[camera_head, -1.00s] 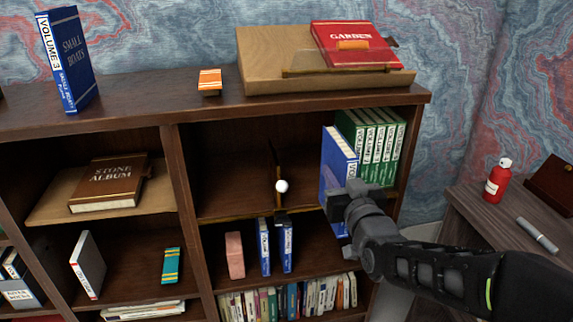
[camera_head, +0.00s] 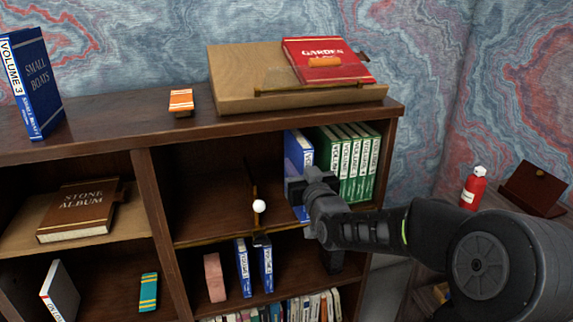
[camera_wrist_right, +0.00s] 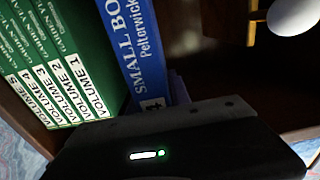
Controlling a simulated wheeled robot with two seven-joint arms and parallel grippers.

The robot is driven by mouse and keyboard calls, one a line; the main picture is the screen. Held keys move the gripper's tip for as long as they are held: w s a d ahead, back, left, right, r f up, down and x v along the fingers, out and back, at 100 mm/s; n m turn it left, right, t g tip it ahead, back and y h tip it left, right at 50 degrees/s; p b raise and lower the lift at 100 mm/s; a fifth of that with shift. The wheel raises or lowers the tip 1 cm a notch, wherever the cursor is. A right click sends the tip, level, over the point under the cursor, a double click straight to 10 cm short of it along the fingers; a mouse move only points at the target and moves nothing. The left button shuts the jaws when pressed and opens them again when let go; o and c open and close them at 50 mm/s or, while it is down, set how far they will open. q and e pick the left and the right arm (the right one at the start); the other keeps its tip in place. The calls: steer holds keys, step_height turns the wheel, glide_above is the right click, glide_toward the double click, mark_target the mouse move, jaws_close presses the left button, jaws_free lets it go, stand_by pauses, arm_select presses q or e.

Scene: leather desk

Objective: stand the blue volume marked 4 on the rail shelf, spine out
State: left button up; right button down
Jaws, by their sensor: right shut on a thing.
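The blue volume (camera_head: 295,150) is upright in the right part of the middle shelf, just left of the green volumes. In the right wrist view its spine (camera_wrist_right: 139,50) reads "SMALL BO…" and "Pelterwick", with a partly covered 4 low on it. My right gripper (camera_head: 308,190) is shut on the blue volume at its lower front and hides part of it. Whether the book's base rests on the shelf cannot be told. The rail shelf (camera_head: 205,225) has a thin brass-coloured rail along its front edge. My left gripper is not in view.
Several green volumes (camera_head: 352,160) stand at the shelf's right end; they also show in the right wrist view (camera_wrist_right: 50,70). A thin rod with a white ball (camera_head: 259,206) stands left of my gripper. Two slim blue books (camera_head: 243,268) stand below. The shelf's left part is clear.

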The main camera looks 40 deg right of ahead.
steer(key=x, duration=0.7)
steer(key=shift+w+r, duration=0.15)
steer(key=shift+w+d, duration=0.1)
steer(key=shift+w, duration=0.05)
steer(key=f, duration=0.3)
steer(key=shift+w+d+f, duration=0.1)
steer(key=shift+w+f, duration=0.15)
steer(key=shift+w, duration=0.05)
steer(key=shift+f, duration=0.1)
steer(key=shift+f+b, duration=0.1)
steer(key=shift+b, duration=0.2)
steer(key=c, duration=1.2)
jaws_free()
